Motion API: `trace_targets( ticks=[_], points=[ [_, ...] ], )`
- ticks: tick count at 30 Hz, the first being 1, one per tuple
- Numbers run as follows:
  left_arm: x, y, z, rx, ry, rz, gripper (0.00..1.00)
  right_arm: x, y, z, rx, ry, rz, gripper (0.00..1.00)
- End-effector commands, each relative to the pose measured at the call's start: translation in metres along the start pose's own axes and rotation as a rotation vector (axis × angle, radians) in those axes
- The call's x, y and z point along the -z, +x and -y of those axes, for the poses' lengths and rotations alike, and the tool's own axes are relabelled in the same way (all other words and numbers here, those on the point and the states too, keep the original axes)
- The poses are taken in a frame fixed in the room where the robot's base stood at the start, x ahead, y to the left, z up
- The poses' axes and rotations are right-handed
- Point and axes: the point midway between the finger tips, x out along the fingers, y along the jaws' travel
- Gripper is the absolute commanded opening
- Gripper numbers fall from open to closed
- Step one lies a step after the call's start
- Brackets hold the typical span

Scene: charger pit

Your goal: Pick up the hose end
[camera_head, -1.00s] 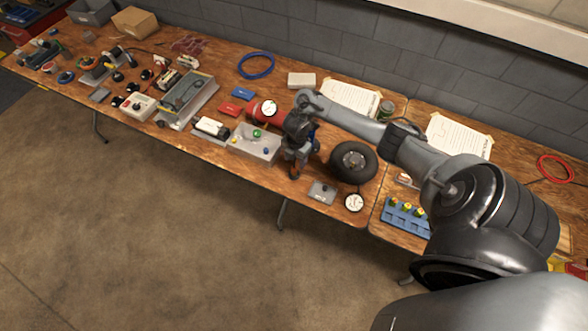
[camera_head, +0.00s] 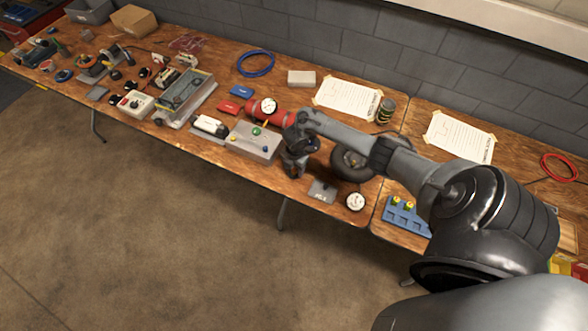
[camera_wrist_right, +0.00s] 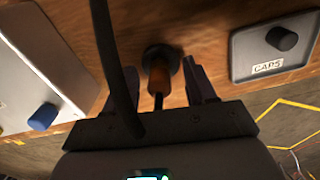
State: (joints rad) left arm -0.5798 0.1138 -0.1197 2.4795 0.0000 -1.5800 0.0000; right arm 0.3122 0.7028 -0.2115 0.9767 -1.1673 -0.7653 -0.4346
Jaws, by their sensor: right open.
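The hose end shows in the right wrist view as an orange-brown fitting (camera_wrist_right: 160,78) with a dark round collar, at the tabletop. My right gripper (camera_wrist_right: 159,72) is open, with one finger on each side of the fitting. I cannot tell whether either finger touches it. The black hose (camera_wrist_right: 115,60) crosses the left side of that view, in front of the left finger. In the head view my right gripper (camera_head: 293,168) is low near the table's front edge, and the hose end cannot be made out there. My left gripper is not in view.
A grey box with coloured knobs (camera_head: 255,142) stands just left of the gripper; its blue knob (camera_wrist_right: 43,117) shows in the wrist view. A grey CAPS tray (camera_head: 322,191) lies to the right. A black wheel (camera_head: 348,167) is behind my arm. A red cylinder with gauge (camera_head: 277,116) lies behind.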

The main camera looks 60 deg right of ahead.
Motion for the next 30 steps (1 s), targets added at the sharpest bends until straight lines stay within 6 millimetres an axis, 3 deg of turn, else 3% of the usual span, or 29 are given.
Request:
trace_targets(
  ticks=[3, 14, 23, 30],
  points=[
    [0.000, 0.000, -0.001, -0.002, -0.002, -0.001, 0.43, 0.000, 0.000, 0.000, 0.000, 0.000, 0.000, 0.54],
    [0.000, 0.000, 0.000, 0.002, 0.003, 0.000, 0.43, 0.000, -0.001, 0.000, 0.000, 0.000, 0.000, 0.00],
    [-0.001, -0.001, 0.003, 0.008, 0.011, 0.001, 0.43, 0.000, -0.002, 0.000, -0.001, 0.000, 0.000, 0.00],
    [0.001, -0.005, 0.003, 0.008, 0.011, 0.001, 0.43, -0.001, -0.015, -0.001, -0.002, -0.001, 0.001, 0.00]
  ],
)
